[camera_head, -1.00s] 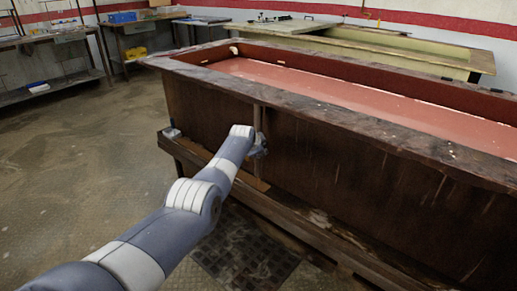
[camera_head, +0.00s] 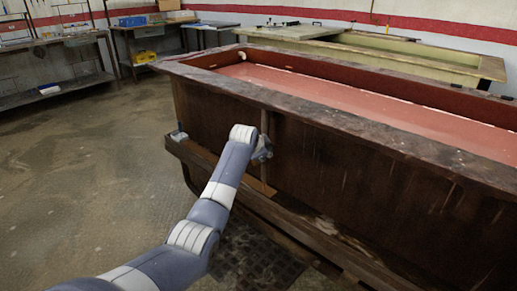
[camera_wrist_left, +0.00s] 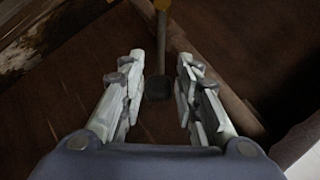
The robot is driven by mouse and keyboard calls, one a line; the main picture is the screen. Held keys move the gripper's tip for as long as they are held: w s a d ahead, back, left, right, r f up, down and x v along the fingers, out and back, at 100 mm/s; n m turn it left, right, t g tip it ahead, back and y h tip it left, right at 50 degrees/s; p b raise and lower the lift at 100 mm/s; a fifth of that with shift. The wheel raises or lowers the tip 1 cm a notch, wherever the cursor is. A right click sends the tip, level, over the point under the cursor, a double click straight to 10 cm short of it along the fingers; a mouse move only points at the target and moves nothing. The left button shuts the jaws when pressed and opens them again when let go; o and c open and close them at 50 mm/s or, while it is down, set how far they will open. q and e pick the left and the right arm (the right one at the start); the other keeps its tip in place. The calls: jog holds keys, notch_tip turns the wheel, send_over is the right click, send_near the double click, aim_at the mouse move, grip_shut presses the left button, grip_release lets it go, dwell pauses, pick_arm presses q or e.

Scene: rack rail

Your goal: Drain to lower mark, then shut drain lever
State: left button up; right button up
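The long brown tank (camera_head: 330,175) stands at the right of the head view, with reddish liquid (camera_head: 330,95) inside. I cannot make out a lower mark. My left gripper (camera_head: 263,148) is at the tank's near side wall, beside a vertical strip. Whether the drain is open or shut cannot be told. My right gripper is out of view.
A wooden ledge (camera_head: 290,222) runs along the tank's foot, above a dark floor grate (camera_head: 255,262). A pale green tank (camera_head: 420,60) stands behind. Workbenches (camera_head: 55,85) line the left and back walls. The floor at left is clear.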

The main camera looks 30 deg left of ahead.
pick_arm(q)
jog(key=v, duration=0.6)
dwell(7.4)
